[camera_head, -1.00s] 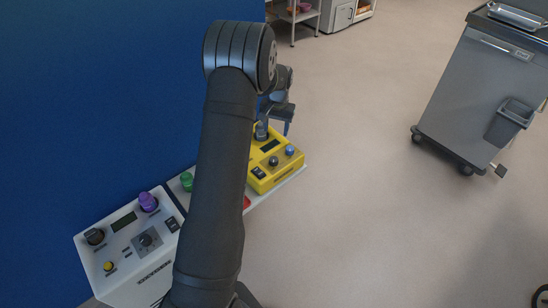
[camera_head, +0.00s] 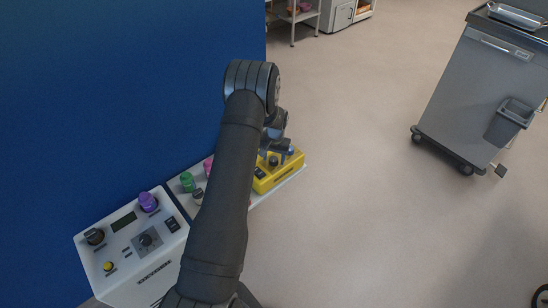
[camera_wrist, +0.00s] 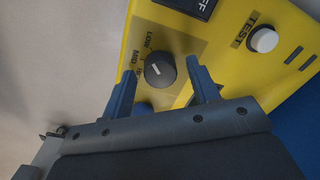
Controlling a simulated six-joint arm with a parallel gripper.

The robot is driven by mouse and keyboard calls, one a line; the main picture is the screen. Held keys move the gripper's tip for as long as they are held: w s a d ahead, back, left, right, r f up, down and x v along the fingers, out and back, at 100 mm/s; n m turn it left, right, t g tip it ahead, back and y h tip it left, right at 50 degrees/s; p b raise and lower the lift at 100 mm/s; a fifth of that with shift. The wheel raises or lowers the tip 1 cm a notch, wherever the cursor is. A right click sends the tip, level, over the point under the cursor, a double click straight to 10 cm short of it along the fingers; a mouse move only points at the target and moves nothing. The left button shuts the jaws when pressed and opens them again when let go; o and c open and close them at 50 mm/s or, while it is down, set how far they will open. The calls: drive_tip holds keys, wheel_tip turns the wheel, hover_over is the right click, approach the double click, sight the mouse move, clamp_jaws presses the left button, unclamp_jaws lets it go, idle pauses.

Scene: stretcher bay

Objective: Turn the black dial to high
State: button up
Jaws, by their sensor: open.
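The black dial (camera_wrist: 160,70) is on a yellow box (camera_wrist: 112,66) in the wrist view. It has a short white mark, and LOW and MID labels beside it; a further label is too unclear to read. My gripper (camera_wrist: 161,72) is open, with one blue finger to the left of the dial and one to the right. Whether the fingers touch the dial cannot be told. In the head view, my gripper (camera_head: 274,150) is over the yellow box (camera_head: 278,178), partly hidden by my arm.
A white TEST button (camera_wrist: 263,40) and a black switch panel (camera_wrist: 192,6) are on the yellow box. A white control box (camera_head: 125,250) with a purple knob (camera_head: 148,202) stands at left. Green (camera_head: 187,181) and pink knobs (camera_head: 208,167) are between. A grey cart (camera_head: 470,100) stands right.

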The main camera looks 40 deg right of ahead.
drive_tip(key=c, duration=1)
